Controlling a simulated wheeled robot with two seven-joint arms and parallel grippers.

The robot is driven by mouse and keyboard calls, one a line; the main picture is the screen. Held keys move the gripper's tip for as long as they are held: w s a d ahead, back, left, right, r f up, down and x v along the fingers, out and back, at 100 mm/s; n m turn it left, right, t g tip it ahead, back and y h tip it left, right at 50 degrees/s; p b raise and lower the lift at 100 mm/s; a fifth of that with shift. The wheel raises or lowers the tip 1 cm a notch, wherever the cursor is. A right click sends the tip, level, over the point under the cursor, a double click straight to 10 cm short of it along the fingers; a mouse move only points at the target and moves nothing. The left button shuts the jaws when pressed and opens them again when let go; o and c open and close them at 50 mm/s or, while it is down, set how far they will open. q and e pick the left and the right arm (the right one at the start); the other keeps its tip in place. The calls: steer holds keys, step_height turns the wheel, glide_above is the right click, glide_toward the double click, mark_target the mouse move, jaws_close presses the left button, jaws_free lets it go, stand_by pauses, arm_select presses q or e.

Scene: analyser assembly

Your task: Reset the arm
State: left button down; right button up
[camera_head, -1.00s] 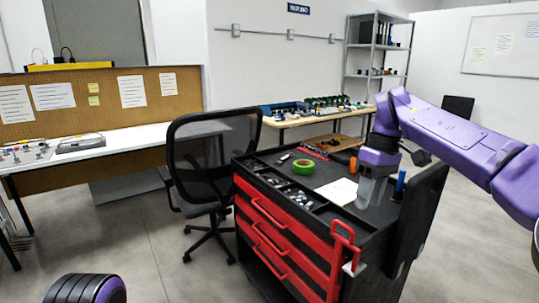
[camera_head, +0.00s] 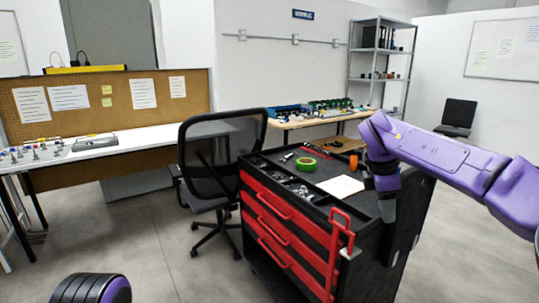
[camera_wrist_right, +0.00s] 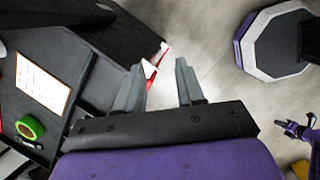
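My right arm comes in from the right in the head view, with its purple wrist bent down at the right end of the tool cart (camera_head: 300,222). My right gripper (camera_head: 388,210) hangs there, its fingers dark and small against the cart. In the right wrist view the right gripper (camera_wrist_right: 158,82) has its two grey fingers apart with nothing held between them. A purple and black part of my left arm (camera_head: 92,289) shows at the bottom left of the head view. A small dark end, possibly my left gripper (camera_wrist_right: 297,130), shows at the right wrist view's right edge; its fingers are unclear.
The cart top holds green tape (camera_head: 306,164), a white sheet (camera_head: 341,187) and an orange object (camera_head: 353,162). A red handle (camera_head: 340,232) sticks out at its end. An office chair (camera_head: 215,160) stands left of it. Floor (camera_head: 150,235) is clear at front left.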

steer(key=w+d+f+n+t+h, duration=0.25)
steer(key=f+n+h, duration=0.45)
steer(key=f+n, duration=0.6)
steer(key=s+a+f+n+t+y+p, duration=0.1)
steer(key=s+f+n+t, duration=0.3)
steer(key=f+n, duration=0.65)
steer(key=s+a+f+n+t+y+p, duration=0.1)
steer(key=s+a+f+n+t+y, duration=0.15)
steer(key=s+f+n, duration=0.75)
steer(key=s+d+f+n+g+y, duration=0.1)
steer(key=s+f+n+g, duration=0.1)
steer(key=s+n, duration=0.3)
steer(key=s+d+f+n+g+y, duration=0.1)
steer(key=s+f+n, duration=0.3)
steer(key=s, duration=0.9)
steer(key=s+d+f+n+g+y+p, duration=0.1)
steer(key=s+f+n+g, duration=0.2)
steer(key=s+n, duration=0.4)
steer(key=s, duration=0.3)
steer(key=shift+d+f, duration=0.15)
